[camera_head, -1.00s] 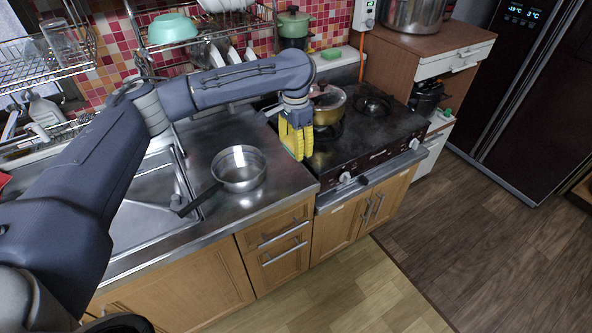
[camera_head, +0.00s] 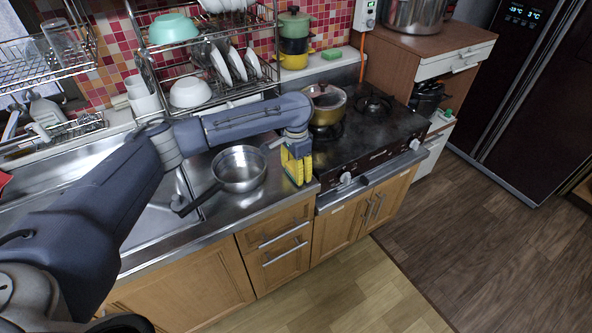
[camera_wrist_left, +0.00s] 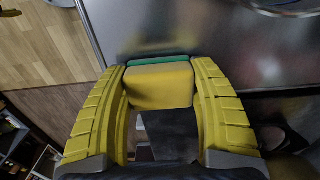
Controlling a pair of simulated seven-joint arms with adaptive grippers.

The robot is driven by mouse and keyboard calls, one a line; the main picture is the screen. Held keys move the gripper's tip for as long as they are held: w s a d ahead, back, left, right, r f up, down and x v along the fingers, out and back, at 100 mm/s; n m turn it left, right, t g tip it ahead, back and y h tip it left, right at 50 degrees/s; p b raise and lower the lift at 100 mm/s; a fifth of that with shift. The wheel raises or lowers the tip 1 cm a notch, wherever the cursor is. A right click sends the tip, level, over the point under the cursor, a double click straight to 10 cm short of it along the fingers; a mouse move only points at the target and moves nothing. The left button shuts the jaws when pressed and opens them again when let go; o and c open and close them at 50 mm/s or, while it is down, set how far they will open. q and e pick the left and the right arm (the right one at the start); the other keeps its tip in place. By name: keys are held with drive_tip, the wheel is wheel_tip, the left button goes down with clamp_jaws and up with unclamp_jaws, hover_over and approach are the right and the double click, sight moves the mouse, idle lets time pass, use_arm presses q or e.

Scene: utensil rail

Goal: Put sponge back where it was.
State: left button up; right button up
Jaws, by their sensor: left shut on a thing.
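The sponge (camera_wrist_left: 160,87) is a yellow block with a green layer. It sits between the yellow fingers of my left gripper (camera_wrist_left: 160,68) in the left wrist view. In the head view my left gripper (camera_head: 298,168) points down over the front right corner of the steel counter (camera_head: 262,198), beside the stove. The sponge is hard to tell from the yellow fingers there. I cannot tell whether it touches the counter. My right gripper is not in view.
A steel pan (camera_head: 239,170) stands left of my left gripper, near the sink (camera_head: 150,215). A lidded pot (camera_head: 325,108) is on the stove (camera_head: 372,135) behind it. A green block (camera_head: 332,54) lies on the back ledge. A dish rack (camera_head: 205,100) stands behind the arm.

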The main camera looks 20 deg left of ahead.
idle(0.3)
use_arm(q)
drive_tip(key=o, duration=1.2)
drive_tip(key=shift+f, duration=0.1)
wheel_tip(320, 180, up, 12)
drive_tip(key=shift+d, duration=0.15)
